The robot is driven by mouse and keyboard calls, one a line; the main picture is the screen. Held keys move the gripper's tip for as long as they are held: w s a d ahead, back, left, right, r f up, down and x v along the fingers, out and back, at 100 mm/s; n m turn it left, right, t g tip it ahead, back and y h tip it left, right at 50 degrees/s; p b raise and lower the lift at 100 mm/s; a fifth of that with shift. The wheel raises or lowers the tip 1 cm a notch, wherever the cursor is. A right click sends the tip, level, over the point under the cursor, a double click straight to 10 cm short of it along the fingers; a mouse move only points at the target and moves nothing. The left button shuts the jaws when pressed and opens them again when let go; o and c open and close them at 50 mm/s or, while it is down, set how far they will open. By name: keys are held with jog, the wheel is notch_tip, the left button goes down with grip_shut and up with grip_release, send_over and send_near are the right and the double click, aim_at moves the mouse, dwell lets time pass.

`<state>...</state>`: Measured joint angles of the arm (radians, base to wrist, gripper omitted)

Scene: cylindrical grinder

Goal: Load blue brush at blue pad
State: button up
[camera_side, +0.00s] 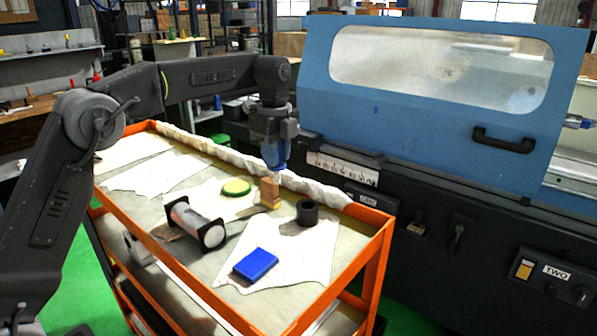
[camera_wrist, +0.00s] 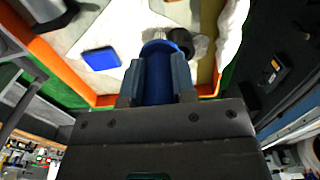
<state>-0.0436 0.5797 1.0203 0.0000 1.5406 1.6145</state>
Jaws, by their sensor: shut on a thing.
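My gripper (camera_side: 276,140) hangs above the far side of the orange cart and is shut on the blue brush (camera_side: 281,154). In the wrist view the brush (camera_wrist: 158,78) is a blue cylinder between the two fingers of my gripper (camera_wrist: 159,62), with a rounded blue end beyond them. Its lower end points down, close above a small wooden block; I cannot tell if they touch. The blue pad (camera_side: 255,264) is a flat blue block on a white cloth at the cart's near right. It also shows in the wrist view (camera_wrist: 101,58), left of the brush, apart from it.
A black cylinder (camera_side: 307,213) stands right of the wooden block (camera_side: 269,192). A green round pad (camera_side: 236,187) and a white roller with black ends (camera_side: 196,226) lie to the left. The cart (camera_side: 374,265) has raised orange edges. The blue grinder cover (camera_side: 400,110) rises behind.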

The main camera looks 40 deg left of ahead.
jog(key=s+a+r, duration=0.1)
jog(key=a+r, duration=0.1)
jog(key=a, duration=0.2)
jog(key=s+d+f+g+y, duration=0.2)
jog(key=s+d+f+g, duration=0.1)
jog(key=s+d, duration=0.95)
jog(key=shift+w+d+f, duration=0.1)
jog(key=shift+d+f, duration=0.1)
jog(key=shift+f, duration=1.2)
jog(key=shift+w+d+f, duration=0.1)
jog(key=shift+d+f, duration=0.1)
jog(key=shift+f, duration=1.2)
jog(key=shift+f, duration=0.7)
jog(key=shift+r, duration=0.15)
notch_tip(320, 180, up, 7)
dwell(0.5)
